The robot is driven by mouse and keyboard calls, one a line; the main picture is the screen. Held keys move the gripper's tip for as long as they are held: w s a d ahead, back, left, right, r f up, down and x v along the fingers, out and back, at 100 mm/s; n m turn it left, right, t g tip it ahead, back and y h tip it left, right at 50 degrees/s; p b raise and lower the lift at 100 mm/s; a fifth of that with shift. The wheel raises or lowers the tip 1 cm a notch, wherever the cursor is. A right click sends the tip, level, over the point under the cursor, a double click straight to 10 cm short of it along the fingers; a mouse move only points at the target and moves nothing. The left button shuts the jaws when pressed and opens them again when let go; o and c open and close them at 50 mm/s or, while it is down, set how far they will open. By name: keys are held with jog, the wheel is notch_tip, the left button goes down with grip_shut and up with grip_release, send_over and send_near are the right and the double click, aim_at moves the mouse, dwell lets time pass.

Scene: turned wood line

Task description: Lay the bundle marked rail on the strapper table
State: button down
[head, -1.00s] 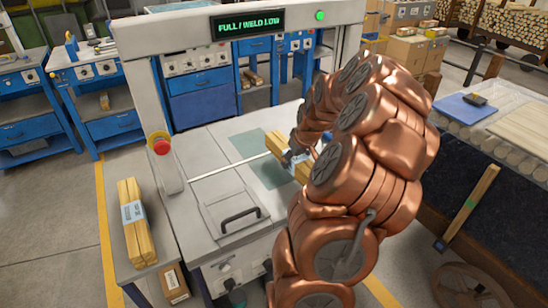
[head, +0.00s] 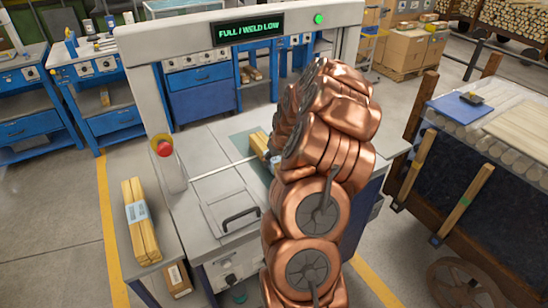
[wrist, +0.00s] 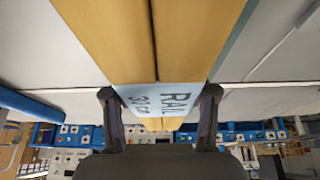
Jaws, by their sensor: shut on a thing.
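The rail bundle (wrist: 160,40) is a pack of yellow wood strips with a pale blue band reading "RAIL" in the wrist view. My gripper (wrist: 160,97) is shut on it, one finger on each side of the band. I cannot tell whether the bundle touches the table top.
Another banded bundle (head: 140,220) lies on the left side shelf. A wooden cart (head: 475,160) stands at right.

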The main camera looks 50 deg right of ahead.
jog(key=shift+f+b, duration=0.25)
jog(key=shift+b, duration=0.05)
jog(key=shift+c, duration=1.6)
grip_release()
jog(key=shift+r, duration=0.15)
jog(key=shift+r+p, duration=0.15)
jog(key=shift+p, duration=0.2)
jog(key=b+v, duration=0.3)
jog(key=v, duration=0.8)
jog(key=shift+s+a+r, duration=0.1)
jog(key=shift+s+r, duration=0.1)
jog(key=shift+r, duration=0.15)
jog(key=s+a+r+n+g+y, duration=0.1)
jog(key=s+a+r+n, duration=0.1)
jog(key=a, duration=1.2)
jog(key=s+a+r+n+g+y, duration=0.1)
jog(key=s+a+r, duration=0.15)
jog(key=a, duration=1.05)
jog(key=s+a+f+g, duration=0.1)
jog(key=s+a+g, duration=0.1)
jog(key=s+a, duration=0.4)
jog(key=s+a+f+g, duration=0.1)
jog(key=s+a, duration=0.5)
jog(key=s, duration=0.8)
jog(key=shift+a+f+g+h, duration=0.15)
jog(key=shift+a+g+h, duration=0.05)
jog(key=shift+g+h, duration=0.25)
